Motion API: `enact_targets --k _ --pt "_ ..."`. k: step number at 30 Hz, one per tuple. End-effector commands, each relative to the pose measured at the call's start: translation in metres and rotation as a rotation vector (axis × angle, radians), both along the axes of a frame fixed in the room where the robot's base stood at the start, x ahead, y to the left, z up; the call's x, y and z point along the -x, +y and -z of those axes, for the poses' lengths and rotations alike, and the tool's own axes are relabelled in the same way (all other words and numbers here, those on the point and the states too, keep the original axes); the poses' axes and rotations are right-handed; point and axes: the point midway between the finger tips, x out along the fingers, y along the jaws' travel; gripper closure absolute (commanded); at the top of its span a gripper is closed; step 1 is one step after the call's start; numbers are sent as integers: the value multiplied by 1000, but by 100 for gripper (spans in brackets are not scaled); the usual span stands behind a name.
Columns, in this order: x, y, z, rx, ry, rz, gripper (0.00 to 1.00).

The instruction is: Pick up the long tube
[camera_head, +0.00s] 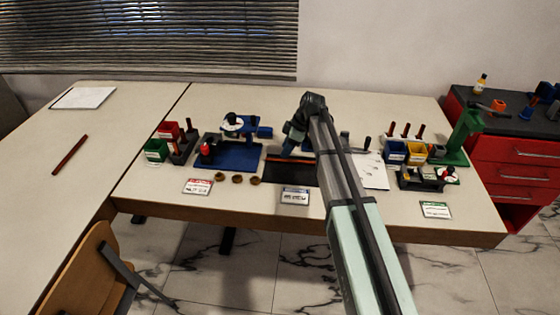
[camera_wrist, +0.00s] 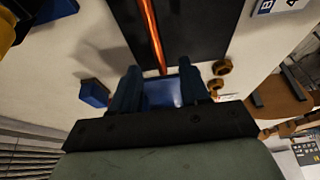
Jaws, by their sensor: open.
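A long copper-orange tube (camera_head: 285,158) lies on a dark mat (camera_head: 290,173) in the middle of the table; my arm hides its right part in the head view. In the wrist view the tube (camera_wrist: 152,30) runs down from the top edge, and its visible end lies just ahead of the gap between my fingers. My gripper (camera_wrist: 160,80) is open, with one blue finger on each side of that end. I cannot tell the height between fingers and tube. In the head view my gripper (camera_head: 293,146) is over the back part of the mat.
A blue rig (camera_head: 235,156) stands left of the mat, with several brown rings (camera_head: 237,179) in front. Coloured bins (camera_head: 395,151) and a green stand (camera_head: 464,135) are at right. A dark red stick (camera_head: 70,154) lies on the left table. The front edge is mostly clear.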

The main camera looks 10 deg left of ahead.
Motion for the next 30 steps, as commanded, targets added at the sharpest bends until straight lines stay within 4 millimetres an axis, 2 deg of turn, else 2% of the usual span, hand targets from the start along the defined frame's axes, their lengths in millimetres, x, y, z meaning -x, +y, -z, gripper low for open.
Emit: enact_targets --k 12,19,30 --pt "-3 17 43 0 1 0 54" --pt "-3 17 45 0 0 0 54" --pt "-3 17 44 0 0 0 89"
